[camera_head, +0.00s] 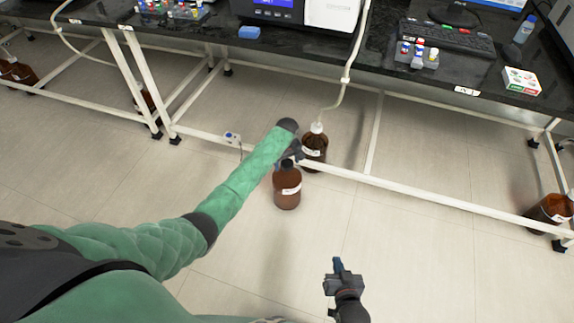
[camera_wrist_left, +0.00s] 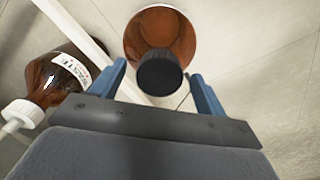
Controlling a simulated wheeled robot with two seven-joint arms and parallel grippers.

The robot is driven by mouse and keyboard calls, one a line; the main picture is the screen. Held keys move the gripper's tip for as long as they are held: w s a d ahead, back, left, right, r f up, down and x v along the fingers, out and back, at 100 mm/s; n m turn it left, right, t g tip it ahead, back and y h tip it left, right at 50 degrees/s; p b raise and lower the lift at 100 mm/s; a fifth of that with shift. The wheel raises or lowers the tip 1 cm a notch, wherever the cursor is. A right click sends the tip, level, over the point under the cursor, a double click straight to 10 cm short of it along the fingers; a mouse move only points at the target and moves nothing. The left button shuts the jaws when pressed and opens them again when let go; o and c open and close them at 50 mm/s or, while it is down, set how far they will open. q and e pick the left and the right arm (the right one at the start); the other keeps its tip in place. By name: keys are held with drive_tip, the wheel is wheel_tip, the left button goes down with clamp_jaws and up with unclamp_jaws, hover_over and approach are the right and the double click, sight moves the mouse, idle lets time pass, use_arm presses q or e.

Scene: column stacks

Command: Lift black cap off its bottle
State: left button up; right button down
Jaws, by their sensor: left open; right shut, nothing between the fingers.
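A brown bottle (camera_head: 287,190) with a black cap (camera_head: 287,164) stands upright on the floor in front of the bench's low rail. In the left wrist view the black cap (camera_wrist_left: 159,72) sits on the brown bottle (camera_wrist_left: 160,28). My left gripper (camera_wrist_left: 160,85) is open, with one blue finger on each side of the cap and visible space on both sides. In the head view my left gripper (camera_head: 292,155) is at the cap, partly hidden by my arm. My right gripper (camera_head: 338,266) is shut and empty, low in front, away from the bottle.
A second brown bottle (camera_head: 315,146) with a white cap and tube stands just behind; its WASTE label shows in the left wrist view (camera_wrist_left: 68,72). A white rail (camera_head: 400,188) runs low along the bench. Another brown bottle (camera_head: 548,212) stands far right. The front floor is clear.

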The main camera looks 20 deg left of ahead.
sight(287, 163)
use_arm(q)
drive_tip(key=shift+f, duration=0.1)
use_arm(e)
drive_tip(key=shift+w+r, duration=0.15)
drive_tip(key=shift+r, duration=0.15)
use_arm(q)
drive_tip(key=c, duration=1)
drive_tip(key=shift+c, duration=0.2)
